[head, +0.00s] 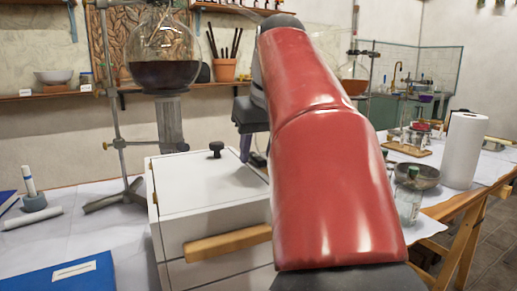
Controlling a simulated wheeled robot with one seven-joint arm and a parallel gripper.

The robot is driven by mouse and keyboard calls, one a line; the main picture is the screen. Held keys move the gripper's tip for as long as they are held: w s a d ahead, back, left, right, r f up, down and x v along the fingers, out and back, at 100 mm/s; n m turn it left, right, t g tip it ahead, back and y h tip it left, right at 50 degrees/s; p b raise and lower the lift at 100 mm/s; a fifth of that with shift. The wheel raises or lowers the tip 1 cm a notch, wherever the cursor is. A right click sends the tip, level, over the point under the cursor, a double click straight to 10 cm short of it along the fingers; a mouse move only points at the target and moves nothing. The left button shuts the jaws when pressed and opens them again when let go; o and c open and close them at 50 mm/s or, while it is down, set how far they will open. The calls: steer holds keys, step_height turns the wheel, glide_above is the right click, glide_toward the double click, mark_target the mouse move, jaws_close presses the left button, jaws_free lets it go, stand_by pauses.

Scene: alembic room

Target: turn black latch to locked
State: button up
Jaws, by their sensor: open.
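A small black knob-like latch (216,149) stands on the top of a white box (205,185), near its back edge. Its exact turn angle is too small to tell. My gripper (247,148) is just right of the latch, above the right part of the box top, and apart from the latch in the picture. It is open, with one dark finger pointing down. My red arm hides the rest of the gripper and the right side of the box.
A wooden bar handle (228,243) juts from the box front. A metal stand (120,143) holding a round flask (165,62) rises behind the box at left. A blue book (62,273) lies front left. A metal bowl (417,175) and paper roll (464,150) are at right.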

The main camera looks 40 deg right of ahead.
steer(key=shift+f, duration=0.1)
jaws_close()
stand_by(0.4)
steer(key=m, duration=0.2)
steer(key=m+h, duration=0.1)
steer(key=m, duration=0.1)
steer(key=shift+w+a+m+g+h, duration=0.2)
steer(key=shift+m+g+h, duration=0.1)
steer(key=shift+g, duration=0.1)
steer(key=m, duration=0.2)
steer(key=m+g+h, duration=0.1)
steer(key=m, duration=0.1)
steer(key=shift+w+a+m, duration=0.15)
steer(key=shift+m, duration=0.15)
steer(key=m, duration=0.1)
steer(key=m+g, duration=0.1)
steer(key=m, duration=0.1)
steer(key=m+g, duration=0.1)
steer(key=shift+w+h, duration=0.25)
steer(key=shift+h, duration=0.15)
steer(key=shift+w+m+g, duration=0.1)
steer(key=shift+m+g, duration=0.3)
steer(key=shift+m, duration=0.8)
steer(key=shift+w+m+g, duration=0.1)
steer(key=shift+m+g, duration=0.3)
steer(key=shift+m, duration=0.8)
